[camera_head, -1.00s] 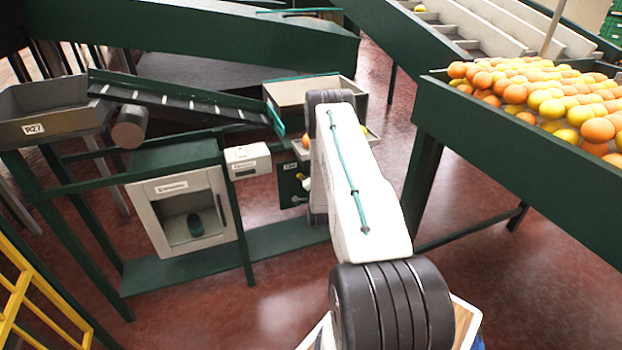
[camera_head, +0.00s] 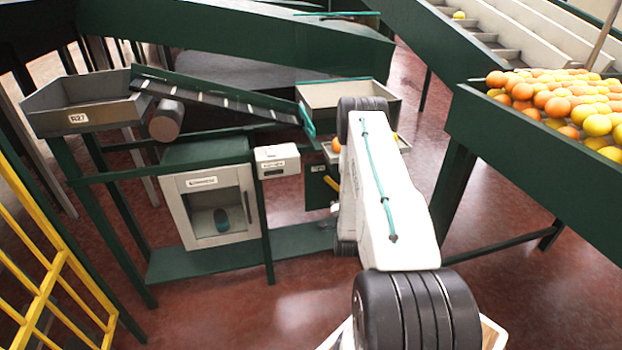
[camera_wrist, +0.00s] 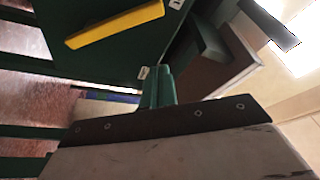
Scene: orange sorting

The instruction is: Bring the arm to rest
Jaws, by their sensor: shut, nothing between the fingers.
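My arm (camera_head: 385,200) is white with black joints and a teal cable, and reaches away from my base toward the green sorting stand in the head view. My gripper is hidden behind the arm there. In the wrist view my gripper (camera_wrist: 158,84) shows as green fingers close together above a dark plate, with nothing between them. A dark green panel with a yellow bar (camera_wrist: 115,23) lies beyond the fingers.
The stand carries a grey bin marked R27 (camera_head: 80,108), a sloped belt (camera_head: 215,100), a open-topped tray (camera_head: 375,92) and a white cabinet (camera_head: 212,207). A table of oranges (camera_head: 560,150) is at right, a yellow railing (camera_head: 45,260) at left.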

